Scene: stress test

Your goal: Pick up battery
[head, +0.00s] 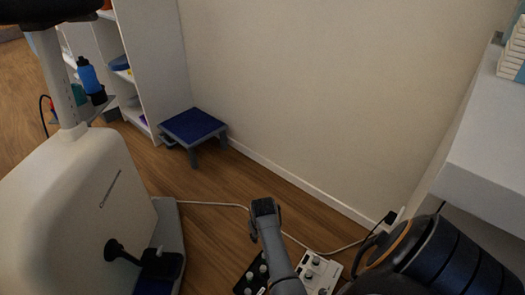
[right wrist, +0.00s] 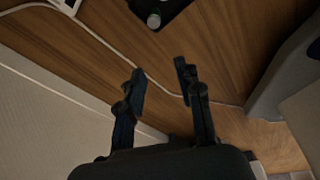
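I cannot pick out a battery for certain in either view. A black box with pale knobs (head: 252,277) and a white box with dark knobs (head: 318,271) lie on the floor at the bottom of the head view. Part of the black box also shows at the top of the right wrist view (right wrist: 157,10). My right gripper (head: 264,208) is over the floor, beyond these boxes. In the right wrist view its two dark fingers (right wrist: 161,72) are apart, with only floor and cable visible between them. My left gripper is not in view.
A white exercise bike (head: 85,215) stands at left. A pale cable (head: 222,204) crosses the wooden floor. A blue-topped step stool (head: 193,125) and shelves (head: 140,60) stand farther back. A white table (head: 490,160) is at right. Floor before the stool is mostly clear.

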